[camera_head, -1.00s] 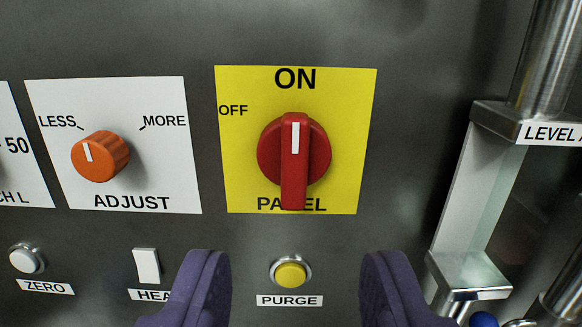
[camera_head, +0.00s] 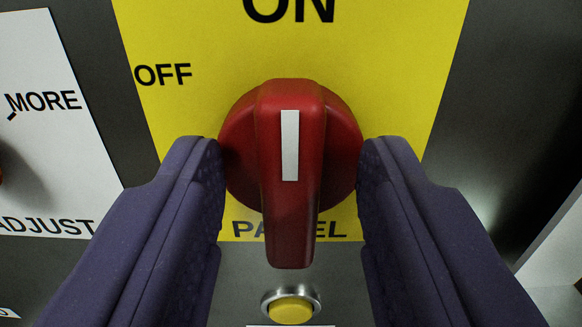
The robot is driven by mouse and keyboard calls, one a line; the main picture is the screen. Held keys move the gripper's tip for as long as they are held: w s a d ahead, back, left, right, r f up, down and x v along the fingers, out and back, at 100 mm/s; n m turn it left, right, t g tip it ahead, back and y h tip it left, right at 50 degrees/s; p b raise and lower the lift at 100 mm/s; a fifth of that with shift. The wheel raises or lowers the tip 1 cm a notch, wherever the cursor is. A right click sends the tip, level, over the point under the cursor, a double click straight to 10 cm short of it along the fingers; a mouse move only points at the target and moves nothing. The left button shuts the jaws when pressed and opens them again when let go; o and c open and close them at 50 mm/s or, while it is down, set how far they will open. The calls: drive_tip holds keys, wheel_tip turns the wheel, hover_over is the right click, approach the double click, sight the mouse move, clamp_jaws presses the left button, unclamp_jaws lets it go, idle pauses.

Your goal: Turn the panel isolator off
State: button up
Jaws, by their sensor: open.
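The panel isolator (camera_head: 290,205) is a red rotary knob with a raised grip bar and a white pointer line. It sits on a yellow plate (camera_head: 400,60) marked ON at the top, OFF at the upper left and PANEL below, partly hidden by the knob. The white line is upright and points to ON. My gripper (camera_head: 291,160) is open, with its two purple fingers on the left and right of the knob. The fingertips are close to the knob's round base; I cannot tell whether they touch it. There are gaps between the fingers and the grip bar.
A yellow PURGE button (camera_head: 290,308) with a metal ring lies just below the knob, between the fingers. A white ADJUST plate (camera_head: 50,150) is at the left, its orange knob mostly cut off. Bare grey panel (camera_head: 500,110) lies to the right.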

drive_tip(key=shift+c, duration=0.4)
clamp_jaws()
drive_tip(key=shift+f+n, duration=0.1)
drive_tip(key=shift+n, duration=0.3)
drive_tip(key=n+b, duration=0.2)
drive_tip(key=n, duration=0.1)
drive_tip(key=shift+a+f+n+b, duration=0.1)
drive_tip(key=shift+a+n+b, duration=0.1)
drive_tip(key=shift+n+b, duration=0.15)
drive_tip(key=n+b, duration=0.3)
drive_tip(key=n, duration=0.1)
drive_tip(key=shift+a+f+n+b, duration=0.1)
drive_tip(key=shift+f+n+b, duration=0.05)
drive_tip(key=shift+n+b, duration=0.15)
drive_tip(key=n+b, duration=0.4)
drive_tip(key=shift+f, duration=0.15)
drive_tip(key=shift+n+b, duration=1.9)
drive_tip(key=shift+n, duration=0.55)
